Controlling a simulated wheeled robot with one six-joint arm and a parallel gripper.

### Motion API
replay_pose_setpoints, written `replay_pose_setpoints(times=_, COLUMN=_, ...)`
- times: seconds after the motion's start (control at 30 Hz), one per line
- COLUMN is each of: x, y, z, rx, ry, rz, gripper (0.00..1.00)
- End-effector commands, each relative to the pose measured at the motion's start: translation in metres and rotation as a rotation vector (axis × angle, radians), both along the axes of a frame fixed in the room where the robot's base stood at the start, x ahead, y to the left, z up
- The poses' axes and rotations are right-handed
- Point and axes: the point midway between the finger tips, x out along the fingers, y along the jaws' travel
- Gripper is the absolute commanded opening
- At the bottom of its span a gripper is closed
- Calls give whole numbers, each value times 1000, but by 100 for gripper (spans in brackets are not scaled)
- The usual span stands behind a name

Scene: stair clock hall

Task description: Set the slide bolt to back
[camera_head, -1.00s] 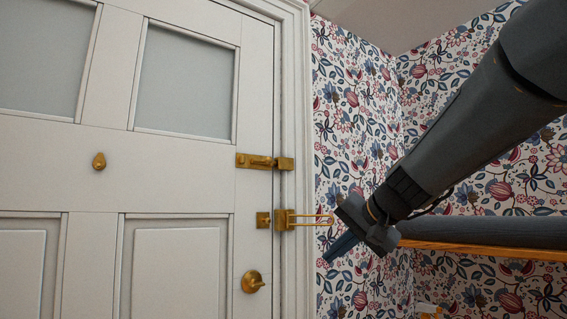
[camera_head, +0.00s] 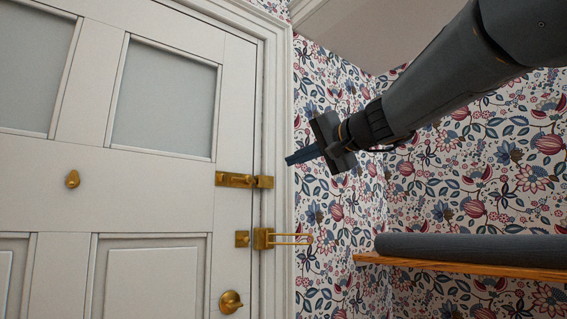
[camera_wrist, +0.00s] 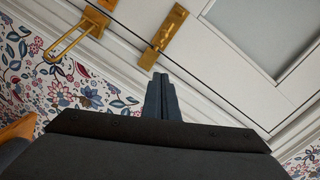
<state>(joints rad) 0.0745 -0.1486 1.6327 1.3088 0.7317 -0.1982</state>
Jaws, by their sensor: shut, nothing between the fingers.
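The brass slide bolt (camera_head: 238,180) is mounted on the white door's right edge. Its right end meets a brass keeper (camera_head: 264,182) on the door frame, so the bolt spans the gap. In the wrist view the slide bolt (camera_wrist: 170,30) is at the upper middle, ahead of the fingertips, with its keeper (camera_wrist: 148,59) below. My gripper (camera_head: 287,160) is shut and empty, up and to the right of the bolt and apart from it. In the wrist view my gripper's fingers (camera_wrist: 160,78) point toward the keeper end.
Below the bolt is a brass swing-bar guard (camera_head: 290,238) jutting right from the frame, with a small plate (camera_head: 242,239) on the door. A round brass knob (camera_head: 230,302) is lower. A wooden shelf (camera_head: 470,267) with a dark roll (camera_head: 470,249) stands at right.

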Motion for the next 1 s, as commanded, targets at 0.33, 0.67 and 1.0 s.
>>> replay_pose_setpoints(times=0.33, x=53, y=41, z=-6, rx=1, ry=5, rz=2, gripper=0)
replay_pose_setpoints(times=0.67, x=56, y=76, z=-22, rx=0, ry=1, rz=2, gripper=0)
replay_pose_setpoints(times=1.0, x=53, y=82, z=-27, rx=-1, ry=1, rz=0, gripper=0)
